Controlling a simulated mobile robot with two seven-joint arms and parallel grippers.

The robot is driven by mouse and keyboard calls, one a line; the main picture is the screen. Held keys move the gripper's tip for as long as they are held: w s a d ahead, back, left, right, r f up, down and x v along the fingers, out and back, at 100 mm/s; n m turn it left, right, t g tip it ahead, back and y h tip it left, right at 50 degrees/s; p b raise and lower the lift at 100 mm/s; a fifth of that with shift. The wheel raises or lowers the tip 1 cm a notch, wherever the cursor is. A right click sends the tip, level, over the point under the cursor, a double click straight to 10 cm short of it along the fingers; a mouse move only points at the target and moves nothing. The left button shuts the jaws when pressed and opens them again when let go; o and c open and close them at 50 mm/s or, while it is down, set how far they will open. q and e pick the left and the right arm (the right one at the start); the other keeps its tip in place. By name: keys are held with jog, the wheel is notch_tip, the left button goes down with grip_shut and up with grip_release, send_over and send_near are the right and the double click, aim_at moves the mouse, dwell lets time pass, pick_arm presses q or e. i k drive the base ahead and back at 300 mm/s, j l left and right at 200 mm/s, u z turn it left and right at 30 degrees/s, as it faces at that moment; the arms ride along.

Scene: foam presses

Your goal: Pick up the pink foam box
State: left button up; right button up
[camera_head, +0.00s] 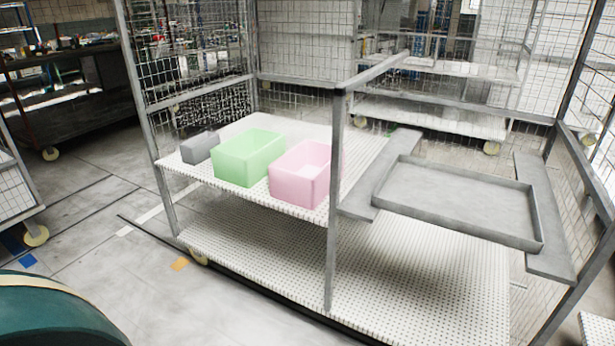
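The pink foam box (299,188) is an open-topped box on the perforated upper shelf (257,198) of a wheeled cage cart. It sits near the shelf's front edge, just left of a grey upright post. A green box (239,171) of similar shape stands close to its left, and I cannot tell whether they touch. The pink box's right edge is close to the post in the picture. Neither of my grippers is in view.
A small grey box (200,147) stands left of the green one. The grey post (335,215) rises in front, right of the pink box. A large grey tray (460,205) rests on supports at the right. The lower shelf (400,290) and the floor at left are mostly clear.

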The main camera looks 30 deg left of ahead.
aim_at(301, 178)
jog(key=i+j+u, duration=0.15)
jog(key=i+j, duration=0.55)
jog(key=i+l, duration=0.05)
jog(key=i, duration=0.05)
